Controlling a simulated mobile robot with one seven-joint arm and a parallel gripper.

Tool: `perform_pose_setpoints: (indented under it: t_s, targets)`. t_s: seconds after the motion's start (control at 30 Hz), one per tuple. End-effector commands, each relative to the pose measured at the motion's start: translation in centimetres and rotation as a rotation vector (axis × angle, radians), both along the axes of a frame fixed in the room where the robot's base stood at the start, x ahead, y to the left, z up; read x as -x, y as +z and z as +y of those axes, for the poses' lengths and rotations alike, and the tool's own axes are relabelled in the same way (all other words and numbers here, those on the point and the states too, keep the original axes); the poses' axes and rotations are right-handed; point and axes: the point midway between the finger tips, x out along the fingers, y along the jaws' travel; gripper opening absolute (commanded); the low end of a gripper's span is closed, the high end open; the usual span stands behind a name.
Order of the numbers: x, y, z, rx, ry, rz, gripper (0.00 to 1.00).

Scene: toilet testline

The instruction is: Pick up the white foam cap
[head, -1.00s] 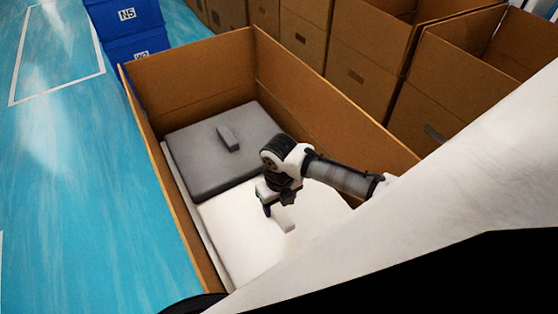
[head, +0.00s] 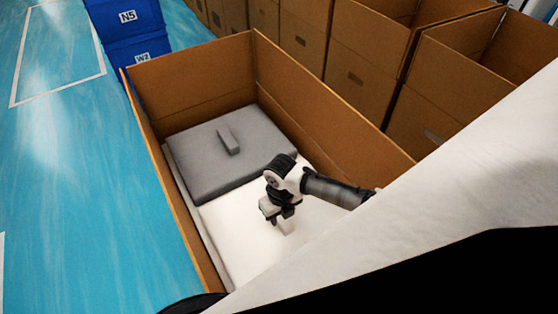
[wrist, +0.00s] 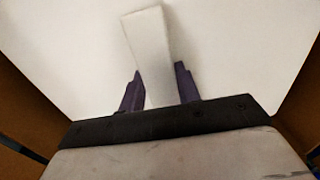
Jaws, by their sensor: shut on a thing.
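The white foam cap (head: 235,240) is a broad pale slab lying in the near part of an open cardboard box, with a narrow white block (wrist: 150,45) standing up from it like a grip. My gripper (head: 281,219) is over the slab and shut on this block. In the wrist view, the dark fingers of my gripper (wrist: 160,88) press the block from both sides, and its free end points away. In the head view my arm hides part of the slab and most of the block. I cannot tell whether the slab is lifted.
The cardboard box (head: 180,225) has tall walls around the slab. A grey foam slab (head: 195,165) with a grey block (head: 229,140) lies at the box's far end. Blue bins (head: 128,30) stand behind at the left, and more cardboard boxes (head: 350,75) stand along the right.

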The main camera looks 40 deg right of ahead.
Motion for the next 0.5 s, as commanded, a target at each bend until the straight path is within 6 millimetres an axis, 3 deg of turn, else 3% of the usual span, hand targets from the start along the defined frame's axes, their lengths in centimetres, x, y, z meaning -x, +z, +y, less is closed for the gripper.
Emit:
perform_pose_setpoints:
  t_s: [0.5]
  targets:
    - [-0.05, 0.66, -0.06, 0.001, -0.001, -0.002, 0.0]
